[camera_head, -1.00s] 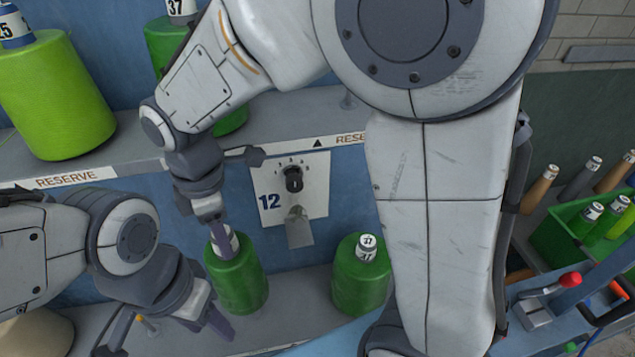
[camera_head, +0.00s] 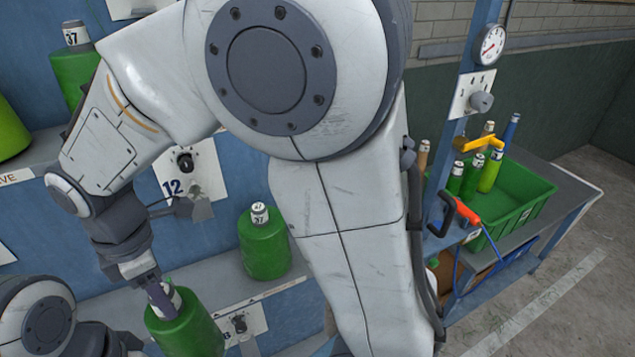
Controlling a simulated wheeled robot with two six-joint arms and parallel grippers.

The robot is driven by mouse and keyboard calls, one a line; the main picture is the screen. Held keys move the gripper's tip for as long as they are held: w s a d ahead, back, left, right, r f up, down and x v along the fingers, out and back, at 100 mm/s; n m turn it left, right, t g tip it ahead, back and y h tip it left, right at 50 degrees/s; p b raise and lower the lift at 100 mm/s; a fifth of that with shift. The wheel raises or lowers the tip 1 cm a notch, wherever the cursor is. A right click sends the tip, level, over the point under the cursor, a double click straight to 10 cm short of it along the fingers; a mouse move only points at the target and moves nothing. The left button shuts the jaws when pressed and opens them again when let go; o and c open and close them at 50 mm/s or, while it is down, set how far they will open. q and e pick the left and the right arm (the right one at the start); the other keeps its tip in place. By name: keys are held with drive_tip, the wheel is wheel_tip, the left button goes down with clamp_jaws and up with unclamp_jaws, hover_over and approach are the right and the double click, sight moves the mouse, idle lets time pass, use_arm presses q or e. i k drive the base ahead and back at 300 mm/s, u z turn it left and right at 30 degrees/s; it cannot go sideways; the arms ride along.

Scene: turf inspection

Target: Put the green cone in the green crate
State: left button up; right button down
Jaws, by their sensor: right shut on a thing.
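My right gripper (camera_head: 163,302) comes down from the upper left and is shut on the top of a green cone (camera_head: 185,328) with a white-labelled tube. The cone is in front of the lower grey shelf, its base cut off by the picture's bottom edge. The green crate (camera_head: 528,207) stands on a grey bench at the right, with several slim green and yellow-green tubes in it. My left arm shows at the bottom left; its fingers are too cut off to read.
Another green cone (camera_head: 265,245) marked 37 stands on the lower shelf. A blue post (camera_head: 470,75) with a gauge (camera_head: 490,43), a yellow lever (camera_head: 480,143) and a red handle (camera_head: 466,211) rises between shelf and crate. My right arm covers the middle. The floor at the right is clear.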

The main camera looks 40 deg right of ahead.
sight(493, 221)
drive_tip(key=z, duration=0.15)
drive_tip(key=k, duration=0.2)
drive_tip(key=z, duration=3.25)
drive_tip(key=i, duration=3.5)
drive_tip(key=u, duration=1.7)
